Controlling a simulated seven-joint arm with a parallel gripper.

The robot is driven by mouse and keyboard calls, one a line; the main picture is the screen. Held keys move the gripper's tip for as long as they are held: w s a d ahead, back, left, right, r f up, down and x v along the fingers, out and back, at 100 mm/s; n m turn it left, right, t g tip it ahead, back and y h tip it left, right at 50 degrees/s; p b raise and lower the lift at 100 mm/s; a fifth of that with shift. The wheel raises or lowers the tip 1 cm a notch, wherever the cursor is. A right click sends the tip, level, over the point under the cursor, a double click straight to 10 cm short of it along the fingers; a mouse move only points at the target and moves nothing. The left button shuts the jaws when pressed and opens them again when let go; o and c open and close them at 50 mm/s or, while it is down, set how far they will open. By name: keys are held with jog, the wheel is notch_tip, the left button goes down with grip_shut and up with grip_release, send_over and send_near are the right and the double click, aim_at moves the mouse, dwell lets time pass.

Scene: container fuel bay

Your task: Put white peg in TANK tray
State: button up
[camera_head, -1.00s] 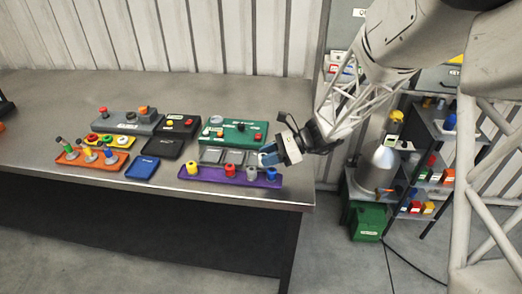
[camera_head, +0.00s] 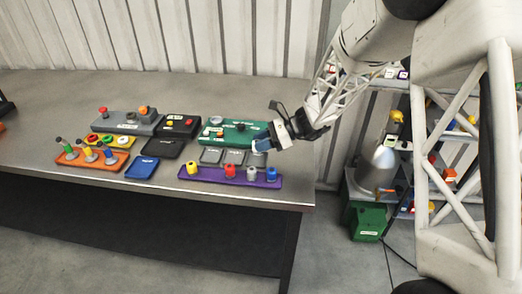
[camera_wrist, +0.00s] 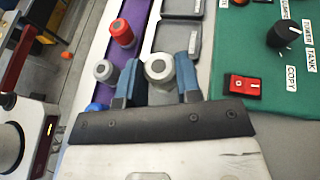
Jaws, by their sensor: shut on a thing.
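My gripper (camera_head: 262,146) is shut on the white peg (camera_wrist: 158,69). In the wrist view its blue fingertips (camera_wrist: 158,80) flank the peg's pale, faceted top. The gripper hangs above the right end of a row of small grey trays (camera_head: 233,157), beside the green panel (camera_head: 213,140). Two of these trays show in the wrist view, one at the top (camera_wrist: 182,8) and one below it (camera_wrist: 180,38). No tray label can be read, so I cannot tell which is TANK. A TANK label shows on the green panel by a black knob (camera_wrist: 284,34).
A purple rack (camera_head: 210,177) in front holds yellow, red, grey and blue pegs. A red switch (camera_wrist: 245,85) sits on the green panel. An orange rack (camera_head: 75,164), a blue tray (camera_head: 142,168) and black trays lie to the left.

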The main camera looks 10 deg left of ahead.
jog(key=shift+f, duration=1.75)
jog(key=shift+f, duration=0.15)
jog(key=o, duration=1)
jog(key=shift+r, duration=0.2)
jog(key=v, duration=1.2)
jog(key=shift+f, duration=0.1)
